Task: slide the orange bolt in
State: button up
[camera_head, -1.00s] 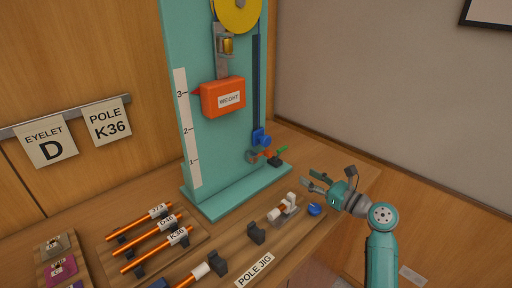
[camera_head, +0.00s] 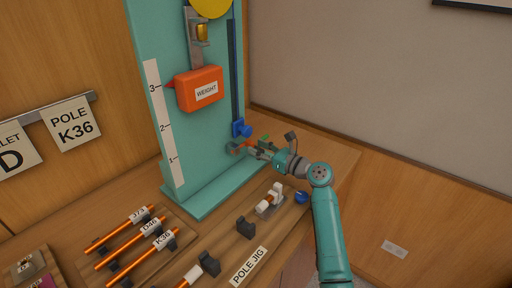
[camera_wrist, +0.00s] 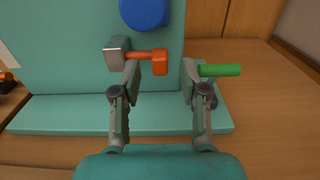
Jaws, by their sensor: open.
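The orange bolt (camera_wrist: 145,55) lies sideways at the foot of the teal board, its left end at a grey metal block (camera_wrist: 116,53) and its wider head to the right. In the head view the bolt (camera_head: 251,144) is partly covered by my gripper (camera_head: 259,151). In the wrist view my gripper (camera_wrist: 160,76) is open, with the bolt's head showing between its fingers. The left finger overlaps the shank in the picture; I cannot tell whether it touches. A green bar (camera_wrist: 220,70) shows beside the right finger.
A blue knob (camera_head: 241,128) sits on the board's slot just above the bolt. An orange weight (camera_head: 200,89) hangs higher up. The pole jig (camera_head: 246,228) and several orange poles lie on the bench in front. Bench right of the board is clear.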

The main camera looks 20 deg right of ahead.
aim_at(242, 146)
jog(key=shift+w+a, duration=0.4)
jog(key=shift+w, duration=0.15)
grip_shut()
jog(key=shift+s+a, duration=0.85)
jog(key=shift+a, duration=0.3)
grip_release()
